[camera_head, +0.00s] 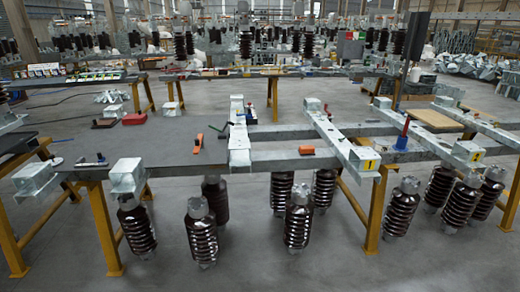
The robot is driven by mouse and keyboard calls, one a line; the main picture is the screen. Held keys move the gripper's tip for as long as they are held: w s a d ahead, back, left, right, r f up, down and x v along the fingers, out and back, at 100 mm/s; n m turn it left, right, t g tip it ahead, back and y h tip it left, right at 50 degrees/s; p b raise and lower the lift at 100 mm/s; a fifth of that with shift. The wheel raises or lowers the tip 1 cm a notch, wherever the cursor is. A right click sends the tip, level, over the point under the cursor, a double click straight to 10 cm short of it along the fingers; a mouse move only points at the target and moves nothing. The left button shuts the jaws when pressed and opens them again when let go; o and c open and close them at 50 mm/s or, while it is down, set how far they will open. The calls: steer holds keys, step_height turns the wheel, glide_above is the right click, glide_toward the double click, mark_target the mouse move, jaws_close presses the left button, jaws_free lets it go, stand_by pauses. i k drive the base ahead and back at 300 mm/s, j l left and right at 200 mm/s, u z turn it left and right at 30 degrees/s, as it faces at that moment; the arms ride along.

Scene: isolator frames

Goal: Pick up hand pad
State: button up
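I cannot tell for certain which thing is the hand pad. A flat red block (135,119) lies at the far edge of the dark grey plate on the left. A small orange block (307,150) lies on the near steel beam, right of the middle. Both are small in the picture, and neither shows a label that I can read. My gripper is not in view, and nothing of my arm shows near these things.
The grey plate (160,143) lies on a steel frame with yellow legs (104,230). An orange-handled tool (198,144) stands on it. Ribbed brown insulators (298,218) hang under the beams. Open floor (245,258) lies in front.

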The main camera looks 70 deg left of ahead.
mark_target(304, 151)
steer(key=u, duration=1.9)
